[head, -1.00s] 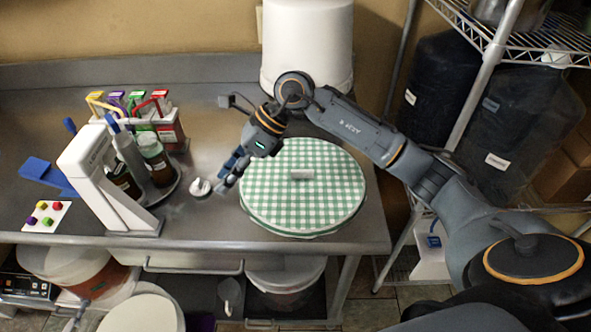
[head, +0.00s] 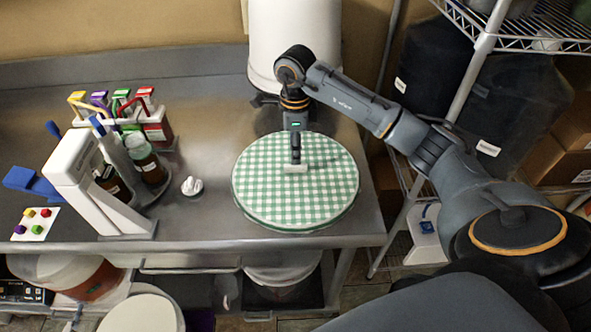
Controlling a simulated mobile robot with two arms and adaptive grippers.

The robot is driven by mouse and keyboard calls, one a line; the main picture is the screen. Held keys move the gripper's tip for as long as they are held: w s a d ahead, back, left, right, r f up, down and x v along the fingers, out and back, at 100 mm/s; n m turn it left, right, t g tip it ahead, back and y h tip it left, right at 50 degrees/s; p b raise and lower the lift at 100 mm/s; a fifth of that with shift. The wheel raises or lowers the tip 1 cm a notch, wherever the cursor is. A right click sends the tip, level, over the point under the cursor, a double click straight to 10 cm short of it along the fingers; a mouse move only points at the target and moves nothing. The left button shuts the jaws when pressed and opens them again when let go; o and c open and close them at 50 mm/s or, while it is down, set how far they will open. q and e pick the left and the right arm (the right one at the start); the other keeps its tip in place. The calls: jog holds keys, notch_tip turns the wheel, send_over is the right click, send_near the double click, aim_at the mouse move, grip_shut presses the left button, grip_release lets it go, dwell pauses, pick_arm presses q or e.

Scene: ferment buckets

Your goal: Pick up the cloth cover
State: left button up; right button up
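The cloth cover (head: 262,200) is a round green-and-white checked piece lying flat on the steel table, with a small pale handle (head: 296,169) at its middle. My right gripper (head: 295,160) points down over the cover, with its fingertips at the handle. From this angle I cannot tell whether the fingers are closed on the handle or only around or above it. My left gripper is not in view.
A tall white bucket (head: 292,38) stands behind the cover. A small white object (head: 192,186) sits left of it. Farther left are a white stand (head: 92,185), dark bottles and a rack of colored bottles (head: 150,120). A wire shelf (head: 530,38) is at right.

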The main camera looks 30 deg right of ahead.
aim_at(296, 171)
notch_tip(296, 171, down, 4)
jog(key=shift+f+p, duration=0.1)
jog(key=shift+p, duration=0.95)
jog(key=shift+d+f, duration=0.1)
jog(key=shift+f, duration=0.45)
grip_shut()
